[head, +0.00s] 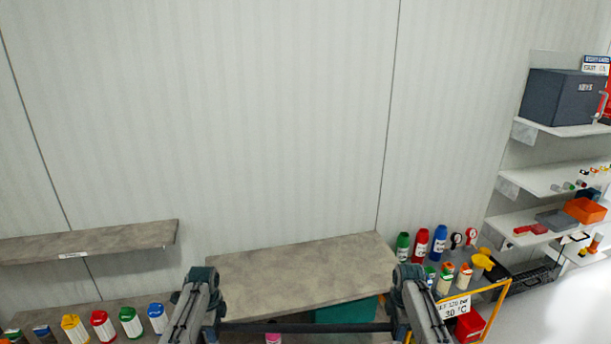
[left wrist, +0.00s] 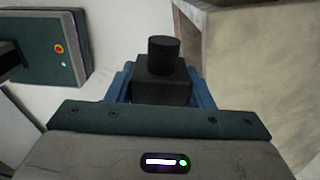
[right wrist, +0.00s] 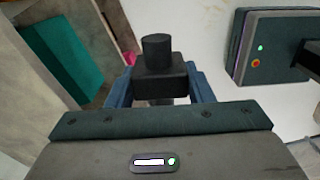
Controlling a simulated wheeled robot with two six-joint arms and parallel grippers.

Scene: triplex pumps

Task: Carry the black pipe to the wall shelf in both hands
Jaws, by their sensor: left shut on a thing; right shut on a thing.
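The black pipe (head: 305,327) runs level from left to right across the bottom of the head view. My left gripper (head: 208,322) is shut on its left end and my right gripper (head: 403,322) on its right end. In the left wrist view a black end piece of the pipe (left wrist: 163,57) sticks up between blue fingers. The right wrist view shows the same at the other end (right wrist: 156,55). A grey stone-look wall shelf (head: 90,242) with a small label is at the left. The pipe is on the near side of a similar slab (head: 300,272).
Several coloured bottles (head: 103,324) stand on a lower surface at left. A teal box (head: 347,311) is under the slab. A yellow-railed cart (head: 495,287) with bottles is right of my right gripper. White shelves (head: 550,178) with boxes stand further right. The slab top is clear.

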